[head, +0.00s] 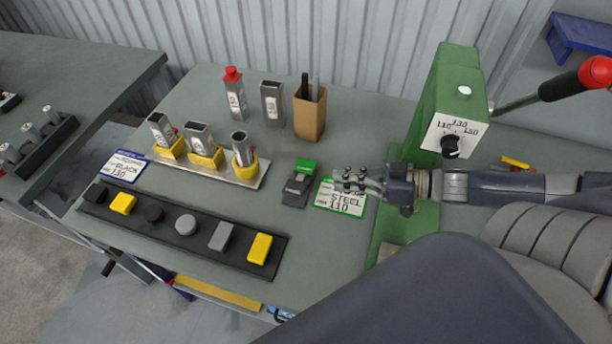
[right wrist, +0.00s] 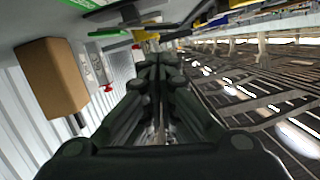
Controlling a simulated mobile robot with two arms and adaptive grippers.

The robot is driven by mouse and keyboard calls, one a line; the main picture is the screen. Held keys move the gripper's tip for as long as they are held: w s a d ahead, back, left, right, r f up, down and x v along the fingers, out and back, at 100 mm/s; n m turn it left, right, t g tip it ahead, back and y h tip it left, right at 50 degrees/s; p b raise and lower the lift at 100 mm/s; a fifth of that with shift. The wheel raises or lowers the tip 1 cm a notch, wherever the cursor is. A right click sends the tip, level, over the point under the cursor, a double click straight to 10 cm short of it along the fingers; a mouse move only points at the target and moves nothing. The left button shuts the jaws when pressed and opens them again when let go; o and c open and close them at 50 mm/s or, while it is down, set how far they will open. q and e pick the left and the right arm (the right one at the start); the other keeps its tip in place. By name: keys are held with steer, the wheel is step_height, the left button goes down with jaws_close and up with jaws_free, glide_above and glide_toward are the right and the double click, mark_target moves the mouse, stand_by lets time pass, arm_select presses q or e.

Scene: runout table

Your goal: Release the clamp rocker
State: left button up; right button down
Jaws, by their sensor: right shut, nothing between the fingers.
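What looks like the clamp rocker (head: 299,184) is a small dark block with a bright green part at its far end. It lies on the grey table, left of the green machine, in the head view. My right gripper (head: 349,180) is shut and empty, over the far edge of a green-bordered card (head: 341,197) reading STEEL 110. It is a short way right of the rocker and appears apart from it. The shut fingers (right wrist: 158,82) also fill the middle of the right wrist view. My left gripper is not in view.
A green machine (head: 430,110) with a black knob and a red-ended lever (head: 590,75) stands right. A brown pen holder (head: 309,115) stands behind the rocker. A rack of tubes (head: 250,181) and a dark strip of coloured pieces (head: 140,215) lie left. Bare table lies in front.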

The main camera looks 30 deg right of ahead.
mark_target(306, 187)
steer(key=shift+w+a+f, duration=0.15)
steer(key=shift+w+a, duration=0.05)
steer(key=shift+w, duration=0.15)
steer(key=b+x, duration=0.1)
steer(key=x, duration=0.3)
steer(key=shift+w+a+b, duration=0.1)
steer(key=shift+a+b, duration=0.05)
steer(key=shift+b, duration=0.15)
steer(key=shift+x, duration=1.35)
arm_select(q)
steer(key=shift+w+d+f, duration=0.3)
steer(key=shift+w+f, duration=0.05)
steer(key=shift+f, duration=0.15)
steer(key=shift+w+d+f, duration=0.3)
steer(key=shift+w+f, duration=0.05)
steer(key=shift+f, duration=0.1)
arm_select(e)
steer(key=shift+x, duration=0.8)
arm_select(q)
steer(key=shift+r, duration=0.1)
